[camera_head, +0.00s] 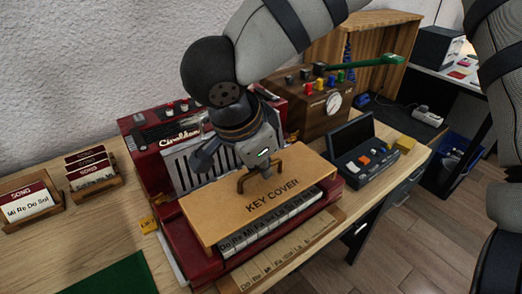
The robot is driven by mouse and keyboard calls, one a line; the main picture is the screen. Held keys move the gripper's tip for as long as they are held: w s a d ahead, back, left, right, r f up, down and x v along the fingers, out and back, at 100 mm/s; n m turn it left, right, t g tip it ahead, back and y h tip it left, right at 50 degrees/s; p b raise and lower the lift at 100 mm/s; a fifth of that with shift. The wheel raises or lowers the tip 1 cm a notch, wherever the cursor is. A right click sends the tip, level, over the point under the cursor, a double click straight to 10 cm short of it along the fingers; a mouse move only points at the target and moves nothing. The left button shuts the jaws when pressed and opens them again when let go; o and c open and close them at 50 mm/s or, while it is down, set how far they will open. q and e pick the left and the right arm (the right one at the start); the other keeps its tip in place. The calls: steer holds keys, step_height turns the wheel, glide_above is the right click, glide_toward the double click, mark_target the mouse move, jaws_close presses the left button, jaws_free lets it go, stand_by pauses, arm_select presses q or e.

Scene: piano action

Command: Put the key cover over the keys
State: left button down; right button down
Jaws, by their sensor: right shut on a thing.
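The key cover (215,212) is a flat tan wooden board marked KEY COVER, with a brown loop handle (274,158) on top. My right gripper (264,174) reaches down from above and is shut on this handle. The board lies across the red toy piano (185,250), over the back part of its keys. The front strip of white keys (268,236), with note names, shows along the board's front edge. I cannot tell whether the board rests on the piano or hangs just above it. My left gripper is not in view.
A wooden strip with note names (285,250) lies in front of the piano. Song cards (30,203) stand in wooden holders at left, near a green mat (115,278). A dark console (360,150) and a brown box with a gauge (318,108) stand right of the piano.

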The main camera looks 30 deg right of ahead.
steer(key=shift+f, duration=0.45)
steer(key=shift+f, duration=0.5)
stand_by(0.9)
steer(key=c, duration=1.7)
jaws_free()
steer(key=shift+o, duration=0.2)
steer(key=v, duration=1.2)
